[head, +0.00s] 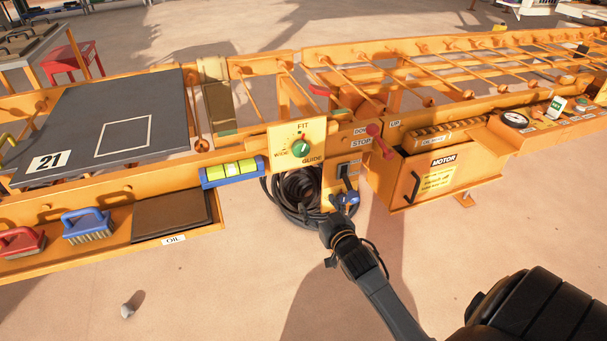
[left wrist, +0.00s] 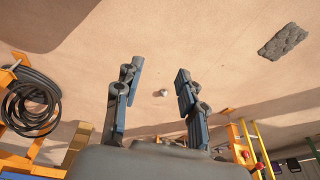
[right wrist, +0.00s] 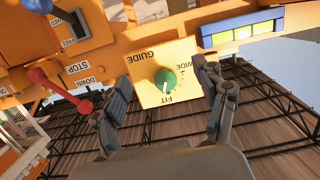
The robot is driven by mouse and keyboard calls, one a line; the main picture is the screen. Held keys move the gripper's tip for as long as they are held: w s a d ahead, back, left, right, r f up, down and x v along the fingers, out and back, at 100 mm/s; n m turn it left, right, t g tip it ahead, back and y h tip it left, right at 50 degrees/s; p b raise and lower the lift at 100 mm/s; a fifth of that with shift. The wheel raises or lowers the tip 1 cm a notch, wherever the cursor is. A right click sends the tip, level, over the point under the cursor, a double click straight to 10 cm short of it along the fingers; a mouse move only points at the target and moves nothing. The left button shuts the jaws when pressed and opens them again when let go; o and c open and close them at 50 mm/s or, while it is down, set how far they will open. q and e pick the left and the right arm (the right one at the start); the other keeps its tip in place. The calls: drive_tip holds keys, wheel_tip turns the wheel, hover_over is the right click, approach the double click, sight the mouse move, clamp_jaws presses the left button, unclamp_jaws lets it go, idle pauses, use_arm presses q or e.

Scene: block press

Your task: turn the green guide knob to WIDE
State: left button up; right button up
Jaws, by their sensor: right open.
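The green guide knob (head: 301,148) sits on a cream panel (head: 315,134) on the orange frame, with FIT above it, WIDE at its left and GUIDE below. It also shows in the right wrist view (right wrist: 166,80), where its white mark points toward FIT. My right gripper (head: 345,199) is open and empty, below and right of the knob in the head view. In the right wrist view (right wrist: 160,72) the knob appears between its fingers, apart from them. My left gripper (left wrist: 159,70) is open and empty over bare floor, outside the head view.
A red-knobbed lever (head: 375,130) stands right of the panel, by the STOP label. A spirit level (head: 233,171) is left and below. A coiled black hose (head: 290,197) hangs below. The motor box (head: 435,170) is at right. The floor in front is mostly clear.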

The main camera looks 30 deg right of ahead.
wheel_tip(320, 180, up, 6)
drive_tip(key=d+t+b, duration=0.1)
drive_tip(key=t, duration=0.1)
drive_tip(key=b, duration=0.3)
approach(302, 152)
drive_tip(key=x, duration=0.5)
drive_tip(key=shift+w+f, duration=0.1)
drive_tip(key=shift+w, duration=0.1)
drive_tip(key=shift+x, duration=1.05)
drive_tip(key=shift+w+d, duration=0.1)
drive_tip(key=shift+w, duration=0.4)
use_arm(q)
drive_tip(key=r, duration=0.1)
drive_tip(key=r+t, duration=0.1)
drive_tip(key=r, duration=0.1)
drive_tip(key=shift+w+d+r, duration=0.15)
drive_tip(key=shift+w+r, duration=0.15)
use_arm(e)
drive_tip(key=c, duration=1.2)
